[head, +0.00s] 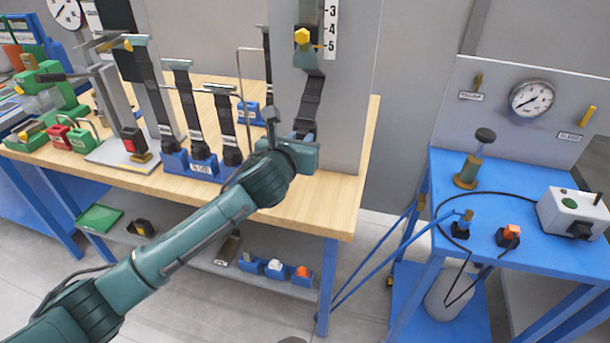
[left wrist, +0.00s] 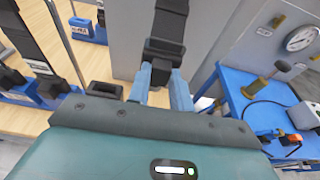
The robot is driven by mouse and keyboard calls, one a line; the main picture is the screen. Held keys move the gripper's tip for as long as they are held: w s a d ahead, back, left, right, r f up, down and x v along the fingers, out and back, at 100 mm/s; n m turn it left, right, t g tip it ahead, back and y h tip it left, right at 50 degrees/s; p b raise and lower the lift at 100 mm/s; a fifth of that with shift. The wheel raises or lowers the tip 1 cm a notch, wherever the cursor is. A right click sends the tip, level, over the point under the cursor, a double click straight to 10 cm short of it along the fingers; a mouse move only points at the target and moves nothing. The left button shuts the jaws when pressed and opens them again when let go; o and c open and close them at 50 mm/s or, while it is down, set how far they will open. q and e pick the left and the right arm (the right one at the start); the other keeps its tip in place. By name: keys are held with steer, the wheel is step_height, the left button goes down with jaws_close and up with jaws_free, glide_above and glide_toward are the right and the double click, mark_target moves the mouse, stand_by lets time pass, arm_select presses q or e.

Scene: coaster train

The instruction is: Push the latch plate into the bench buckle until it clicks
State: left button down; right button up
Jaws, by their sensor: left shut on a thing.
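My left gripper (head: 304,143) is at the right part of the wooden bench, in front of the grey upright panel. It is shut on the black end piece of a hanging strap, which I take for the latch plate (left wrist: 161,72); the left wrist view shows my two blue-grey fingers (left wrist: 160,90) on either side of it. The black strap (head: 311,97) runs up the panel. A dark, open-topped block (left wrist: 104,89) stands on the bench left of the fingers, apart from them; I cannot tell whether it is the bench buckle. A buckle with a red button (head: 132,135) stands farther left. My right gripper is out of view.
Several straps stand in blue holders (head: 203,165) left of my arm. A grey plate (head: 120,152) carries the red-button buckle. A blue table (head: 480,215) with a gauge (head: 531,98) is at the right. Bare wood (head: 325,205) lies near the bench's front right corner.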

arm_select(q)
steer(key=shift+a+r, duration=0.1)
stand_by(0.3)
steer(key=w+a, duration=0.2)
steer(key=a, duration=0.6)
steer(key=shift+w, duration=0.25)
stand_by(0.5)
stand_by(1.2)
steer(key=shift+f+b, duration=0.55)
steer(key=shift+f, duration=0.75)
steer(key=shift+f+b, duration=0.85)
steer(key=shift+f, duration=0.95)
steer(key=c, duration=1.2)
jaws_free()
steer(key=shift+o, duration=0.2)
